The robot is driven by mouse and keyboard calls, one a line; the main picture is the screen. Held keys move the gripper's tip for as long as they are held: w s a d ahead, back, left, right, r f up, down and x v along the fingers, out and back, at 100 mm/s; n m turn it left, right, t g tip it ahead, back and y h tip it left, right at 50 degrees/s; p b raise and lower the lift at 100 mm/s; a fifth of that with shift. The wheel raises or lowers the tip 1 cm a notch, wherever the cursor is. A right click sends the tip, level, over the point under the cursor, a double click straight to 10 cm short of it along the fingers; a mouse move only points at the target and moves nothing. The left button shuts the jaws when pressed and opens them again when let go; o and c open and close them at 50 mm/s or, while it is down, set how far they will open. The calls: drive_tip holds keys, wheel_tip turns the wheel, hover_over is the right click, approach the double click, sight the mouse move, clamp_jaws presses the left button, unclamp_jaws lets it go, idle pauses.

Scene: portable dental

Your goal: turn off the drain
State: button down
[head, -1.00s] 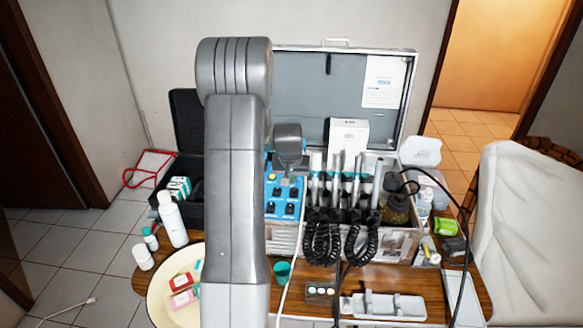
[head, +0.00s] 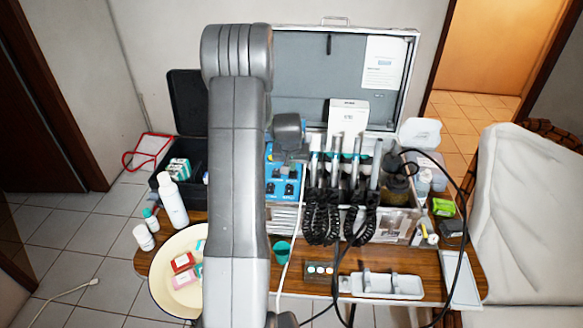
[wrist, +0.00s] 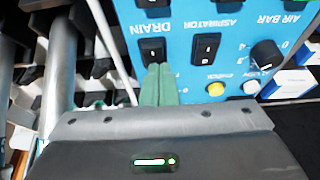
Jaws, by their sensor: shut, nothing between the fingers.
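The blue control panel (head: 285,188) stands in the open case behind my arm. In the wrist view its lettering shows upside down, with the DRAIN label (wrist: 150,28) at top centre. A black rocker switch (wrist: 152,50) lies beside that label, and another black switch (wrist: 152,4) is at the top edge. My gripper (wrist: 158,68) has its green fingers shut and empty. Their tips are just at the near end of the rocker switch beside DRAIN; I cannot tell whether they touch it. In the head view my gripper body (head: 288,130) hides the panel's upper part.
The ASPIRATOR switch (wrist: 205,48) is close to the right of my fingers. A black knob (wrist: 265,54) and a yellow button (wrist: 215,88) are farther right. Several handpieces with coiled black cords (head: 322,215) stand right of the panel. A metal tube (wrist: 62,65) is at left.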

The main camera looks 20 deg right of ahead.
drive_tip(key=shift+s+a+f, duration=0.1)
drive_tip(key=shift+s+f, duration=0.1)
drive_tip(key=shift+s, duration=0.15)
drive_tip(key=shift+s+a+b, duration=0.3)
drive_tip(key=shift+s+b, duration=0.2)
drive_tip(key=shift+r, duration=0.4)
drive_tip(key=v, duration=1.3)
drive_tip(key=shift+w+r+b, duration=0.25)
drive_tip(key=shift+r+b, duration=0.05)
drive_tip(key=shift+d, duration=0.1)
